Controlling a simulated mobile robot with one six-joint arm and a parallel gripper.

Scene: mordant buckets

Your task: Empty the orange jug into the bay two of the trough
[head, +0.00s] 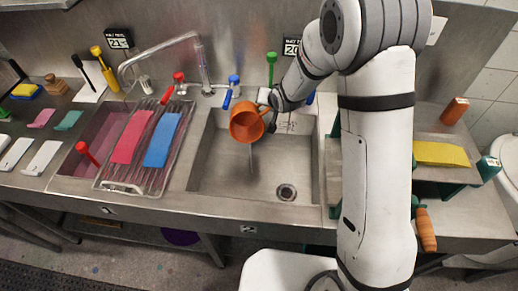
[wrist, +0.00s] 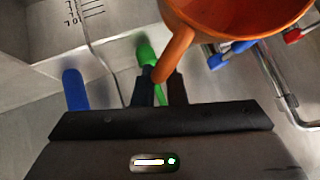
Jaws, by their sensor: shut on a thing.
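The orange jug (head: 246,122) hangs over the right basin of the steel trough (head: 222,172), tilted with its mouth toward the head camera. A small plate (head: 249,229), seemingly marked 2, is on the front edge below this basin. A thin dark streak runs down beneath the jug; it looks like a falling stream, but I cannot be sure. My gripper (head: 272,106) is right of the jug and shut on its handle. In the wrist view, my gripper's fingers (wrist: 160,90) close on the handle of the jug (wrist: 215,22). How much the jug holds I cannot tell.
A wire rack (head: 128,180) with red and blue pieces covers much of the left basin. A faucet (head: 165,50) and coloured taps stand along the back. A drain (head: 286,192) lies in the right basin, whose floor is otherwise clear. A yellow cloth (head: 440,154) lies at right.

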